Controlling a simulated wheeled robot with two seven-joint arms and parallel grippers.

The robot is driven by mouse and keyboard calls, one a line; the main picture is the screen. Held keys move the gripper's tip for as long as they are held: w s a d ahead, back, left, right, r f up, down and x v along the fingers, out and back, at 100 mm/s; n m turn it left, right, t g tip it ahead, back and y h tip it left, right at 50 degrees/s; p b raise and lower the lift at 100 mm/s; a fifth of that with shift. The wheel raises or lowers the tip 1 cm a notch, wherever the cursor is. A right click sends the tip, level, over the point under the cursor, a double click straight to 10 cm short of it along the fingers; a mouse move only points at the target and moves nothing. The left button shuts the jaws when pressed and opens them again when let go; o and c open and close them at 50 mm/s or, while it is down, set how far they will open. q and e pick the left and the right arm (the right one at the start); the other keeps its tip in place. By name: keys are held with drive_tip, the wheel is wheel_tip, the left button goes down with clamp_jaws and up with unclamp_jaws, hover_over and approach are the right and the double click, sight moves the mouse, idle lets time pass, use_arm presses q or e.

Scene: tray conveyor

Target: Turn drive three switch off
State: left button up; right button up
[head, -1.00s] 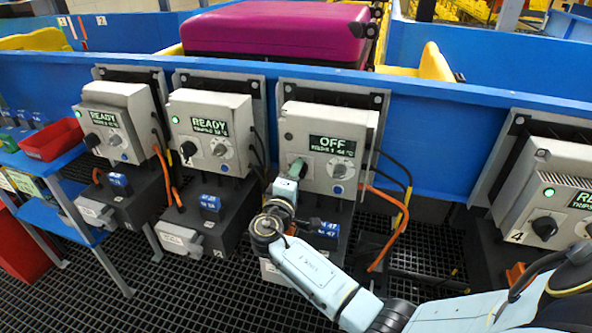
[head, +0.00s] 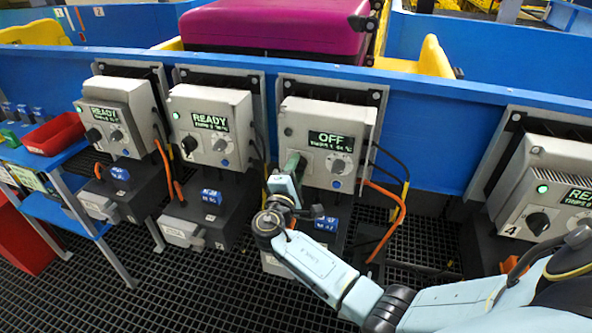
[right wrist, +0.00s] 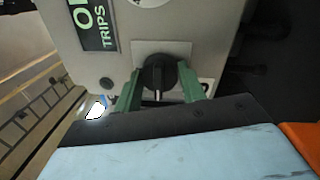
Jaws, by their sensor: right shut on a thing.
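The drive three box (head: 345,117) is a light grey box on the blue conveyor side, third from the left. Its display (head: 330,141) reads OFF, and its lamp looks unlit. My right gripper (head: 290,162) is at the lower left of the box front, over the spot of its switch. In the right wrist view, the black rotary switch (right wrist: 157,73) sits between the two green fingers of the gripper (right wrist: 160,85), which are closed on it. The head view hides the switch behind the gripper. My left gripper is not in view.
Two boxes to the left, drive one (head: 118,92) and drive two (head: 212,104), show READY with green lamps. Drive four (head: 545,170) at the right also has a green lamp. Orange cables (head: 398,210) hang beside the boxes. A magenta case (head: 275,25) lies on the conveyor behind.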

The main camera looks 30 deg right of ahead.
drive_tip(key=o, duration=1)
drive_tip(key=shift+c, duration=0.2)
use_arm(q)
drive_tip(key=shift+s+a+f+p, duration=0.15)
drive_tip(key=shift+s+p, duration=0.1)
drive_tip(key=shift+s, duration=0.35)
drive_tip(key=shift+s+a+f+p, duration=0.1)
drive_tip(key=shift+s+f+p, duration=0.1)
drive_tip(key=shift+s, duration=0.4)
use_arm(e)
drive_tip(key=v, duration=1.3)
drive_tip(key=shift+a, duration=0.2)
